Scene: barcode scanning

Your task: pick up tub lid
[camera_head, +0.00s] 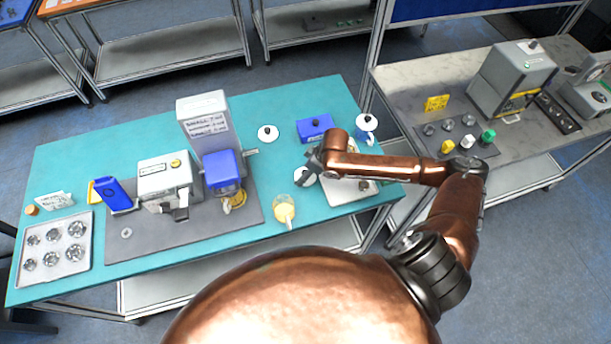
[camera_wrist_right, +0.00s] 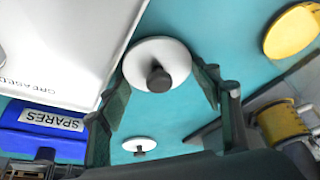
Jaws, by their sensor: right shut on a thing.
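A round white lid with a dark knob (camera_wrist_right: 158,65) sits between the fingers of my right gripper (camera_wrist_right: 162,92) in the right wrist view. The fingers are at its two sides, shut on it. In the head view this lid (camera_head: 304,178) shows beside the right gripper (camera_head: 312,166), partly hidden by it. I cannot tell whether the lid touches the teal table or is just above it. A second, similar white lid (camera_head: 268,133) lies apart, farther back on the table; it also shows in the wrist view (camera_wrist_right: 139,145). My left gripper is not in view.
A blue SPARES box (camera_head: 315,128) and a white pot (camera_head: 366,124) stand behind the gripper. A white tray marked GREASED (camera_wrist_right: 70,50) is close beside the held lid. A container with yellow contents (camera_head: 284,211) stands front left, near a grey mat (camera_head: 150,245) with machines.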

